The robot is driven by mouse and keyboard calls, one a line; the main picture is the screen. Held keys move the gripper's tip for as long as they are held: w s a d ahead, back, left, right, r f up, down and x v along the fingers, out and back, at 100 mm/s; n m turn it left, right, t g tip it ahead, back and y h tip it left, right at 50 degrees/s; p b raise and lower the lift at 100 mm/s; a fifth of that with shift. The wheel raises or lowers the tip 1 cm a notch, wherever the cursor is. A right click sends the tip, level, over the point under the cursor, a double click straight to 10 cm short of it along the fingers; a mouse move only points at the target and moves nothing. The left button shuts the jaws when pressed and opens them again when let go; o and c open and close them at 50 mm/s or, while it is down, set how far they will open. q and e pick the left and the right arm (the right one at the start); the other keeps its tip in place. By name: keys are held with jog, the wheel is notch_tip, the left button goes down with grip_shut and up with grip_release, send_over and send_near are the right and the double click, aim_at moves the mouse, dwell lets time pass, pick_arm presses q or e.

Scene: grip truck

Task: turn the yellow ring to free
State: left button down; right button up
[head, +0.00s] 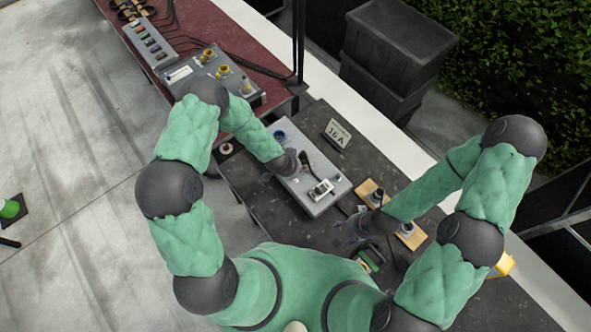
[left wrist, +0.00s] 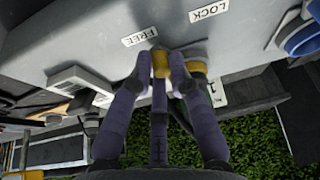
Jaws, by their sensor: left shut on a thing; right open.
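In the left wrist view, my left gripper (left wrist: 163,62) is shut on the yellow ring (left wrist: 161,66) at the face of a grey box (left wrist: 90,25). A FREE label (left wrist: 139,35) is beside the fingertips and a LOCK label (left wrist: 209,10) is further right. The fingers hide much of the ring, so its exact turn cannot be told. In the head view, my left gripper (head: 301,162) is over the grey box (head: 318,205) and covers the ring. My right gripper (head: 354,230) is open, over the dark table's near side.
A blue ring (head: 280,136) sits at the box's far end. A sign (head: 337,134) stands behind the box. Wooden pads (head: 407,238) with dark fittings lie to the right. A red table (head: 215,25) with a grey panel (head: 178,74) is at the back left. Dark crates (head: 395,45) stand behind.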

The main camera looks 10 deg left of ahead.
pick_arm(q)
jog(key=shift+w+a+r, duration=0.1)
jog(key=shift+w+r, duration=0.2)
jog(key=shift+w, duration=0.25)
jog(key=c, duration=1.2)
grip_release()
jog(key=shift+s+f, duration=0.15)
jog(key=shift+s, duration=0.15)
jog(key=v, duration=1.2)
jog(key=shift+f, duration=0.1)
